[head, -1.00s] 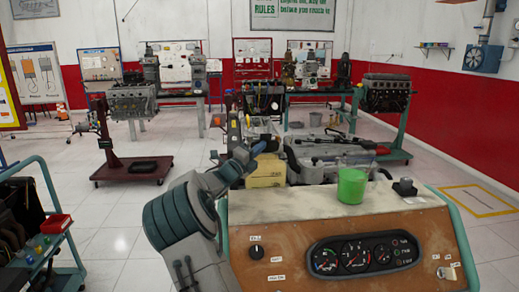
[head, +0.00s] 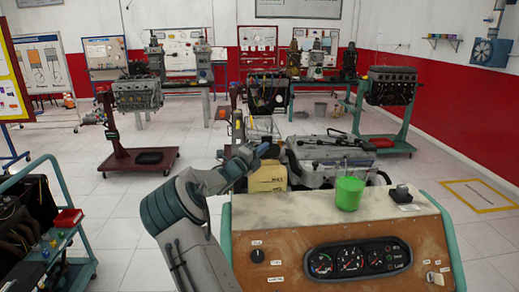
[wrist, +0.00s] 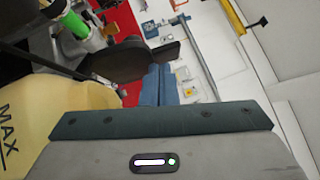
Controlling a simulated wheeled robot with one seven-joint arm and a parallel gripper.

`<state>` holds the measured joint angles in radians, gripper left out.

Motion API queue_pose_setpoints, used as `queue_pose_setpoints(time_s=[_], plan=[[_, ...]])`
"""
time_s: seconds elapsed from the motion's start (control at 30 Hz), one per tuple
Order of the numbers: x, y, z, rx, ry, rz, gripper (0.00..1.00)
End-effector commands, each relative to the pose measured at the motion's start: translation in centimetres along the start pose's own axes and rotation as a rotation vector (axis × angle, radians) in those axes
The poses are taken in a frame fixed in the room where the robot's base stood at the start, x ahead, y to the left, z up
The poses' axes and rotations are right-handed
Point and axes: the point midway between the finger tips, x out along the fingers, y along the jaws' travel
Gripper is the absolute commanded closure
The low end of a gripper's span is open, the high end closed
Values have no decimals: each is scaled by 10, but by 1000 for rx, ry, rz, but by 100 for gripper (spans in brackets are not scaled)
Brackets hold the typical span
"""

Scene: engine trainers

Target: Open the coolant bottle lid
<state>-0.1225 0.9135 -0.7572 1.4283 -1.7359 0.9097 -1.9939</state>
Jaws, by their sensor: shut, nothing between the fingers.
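The coolant bottle (head: 267,179) is a pale yellow tank behind the wooden control panel in the head view. In the wrist view its side with a MAX mark (wrist: 22,125) fills the lower left. A dark round disc with a tab (wrist: 113,64), which looks like the bottle's lid, shows just past the bottle; its exact angle and whether it is seated on the neck are unclear. My gripper (head: 263,150) is over the bottle's top, its blue fingers (wrist: 160,84) together and empty beside the disc. In the head view the lid cannot be made out behind my arm.
The control panel (head: 290,213) stands in front, with a green cup (head: 348,193) and a black knob on top. A grey engine (head: 335,163) is right of the bottle. A tool cart (head: 65,240) stands at left. Open floor lies between the cart and the panel.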

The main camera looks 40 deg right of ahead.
Motion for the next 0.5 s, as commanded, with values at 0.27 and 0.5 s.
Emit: queue_pose_setpoints(time_s=[0.27,0.5], plan=[[4,-5,6,1,-4,0,100],[7,-4,4,1,0,-1,100]])
